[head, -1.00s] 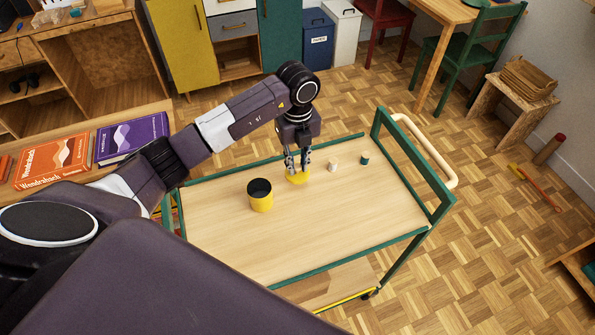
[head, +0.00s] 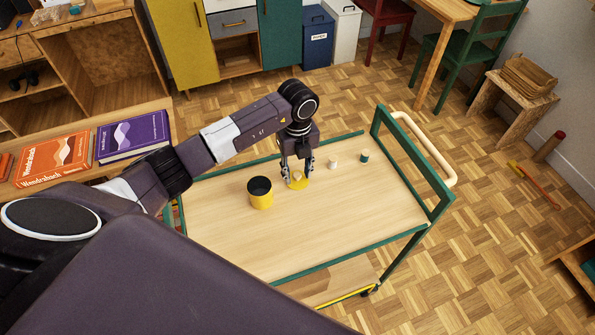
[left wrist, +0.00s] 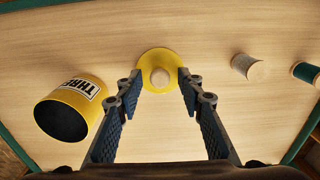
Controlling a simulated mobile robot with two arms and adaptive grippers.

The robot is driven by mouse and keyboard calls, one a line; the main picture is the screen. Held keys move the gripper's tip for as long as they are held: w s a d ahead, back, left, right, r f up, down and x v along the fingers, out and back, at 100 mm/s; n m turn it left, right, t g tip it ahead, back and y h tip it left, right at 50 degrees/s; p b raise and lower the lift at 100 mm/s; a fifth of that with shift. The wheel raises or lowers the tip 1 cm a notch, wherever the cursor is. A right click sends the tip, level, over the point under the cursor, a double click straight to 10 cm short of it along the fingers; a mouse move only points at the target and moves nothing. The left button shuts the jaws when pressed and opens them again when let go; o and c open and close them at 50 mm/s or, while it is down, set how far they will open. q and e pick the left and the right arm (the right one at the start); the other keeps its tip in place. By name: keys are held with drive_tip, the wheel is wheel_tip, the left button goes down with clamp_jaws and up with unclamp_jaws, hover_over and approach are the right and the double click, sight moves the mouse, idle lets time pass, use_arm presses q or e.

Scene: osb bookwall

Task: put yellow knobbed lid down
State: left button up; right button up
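The yellow knobbed lid (head: 298,181) lies on the wooden top of the trolley, its pale round knob facing up. In the left wrist view the lid (left wrist: 160,62) shows between and just beyond my fingertips. My left gripper (head: 296,177) is open around the knob, its fingers apart from it on both sides; it also shows in the left wrist view (left wrist: 160,98). A yellow canister (head: 260,197) with a dark open top stands to the left of the lid; its label is partly readable in the left wrist view (left wrist: 85,88). My right gripper is out of view.
The trolley top (head: 330,225) has a green frame and is bare towards the front. A white spool (head: 333,164) and a green spool (head: 365,156) stand right of the lid. An orange book (head: 55,160) and a purple book (head: 132,136) lie on a surface at left.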

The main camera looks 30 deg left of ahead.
sight(297, 174)
use_arm(q)
drive_tip(key=shift+r, duration=0.55)
wheel_tip(297, 174, up, 11)
drive_tip(key=b, duration=0.2)
drive_tip(key=shift+r, duration=0.15)
